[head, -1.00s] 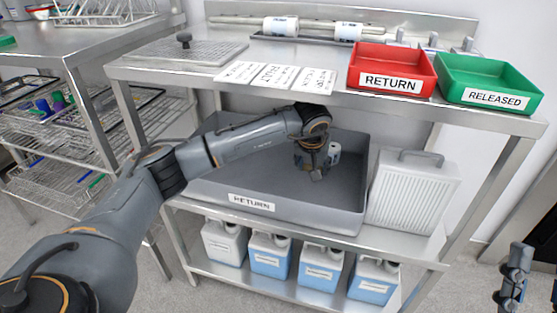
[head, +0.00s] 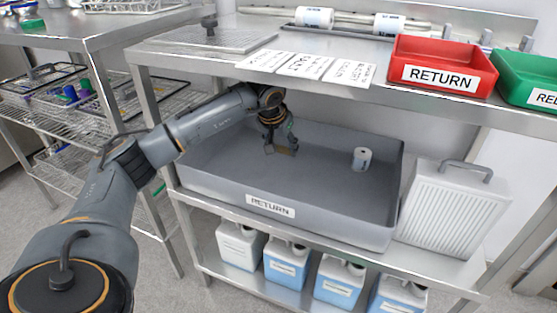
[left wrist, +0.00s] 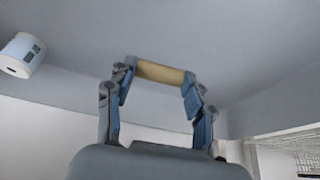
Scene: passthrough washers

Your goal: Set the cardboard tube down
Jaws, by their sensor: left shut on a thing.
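My left gripper (head: 281,149) reaches into the grey bin labelled RETURN (head: 215,190) on the middle shelf. It is shut on a short tan cardboard tube (head: 285,151), held across its fingertips. The tube shows clearly in the left wrist view (left wrist: 160,72), between the two fingers. I cannot tell whether the tube touches the bin floor. A white roll with a blue-grey label (head: 361,159) stands in the bin to the right, apart from the gripper. It also shows at the upper left of the left wrist view (left wrist: 21,55). My right gripper is out of view.
The steel top shelf (head: 225,68) overhangs the bin, with a red RETURN tray (head: 440,66) and green tray (head: 528,80) on it. A white ribbed container (head: 452,208) stands right of the bin. Jugs (head: 287,262) stand below. The bin floor between tube and roll is clear.

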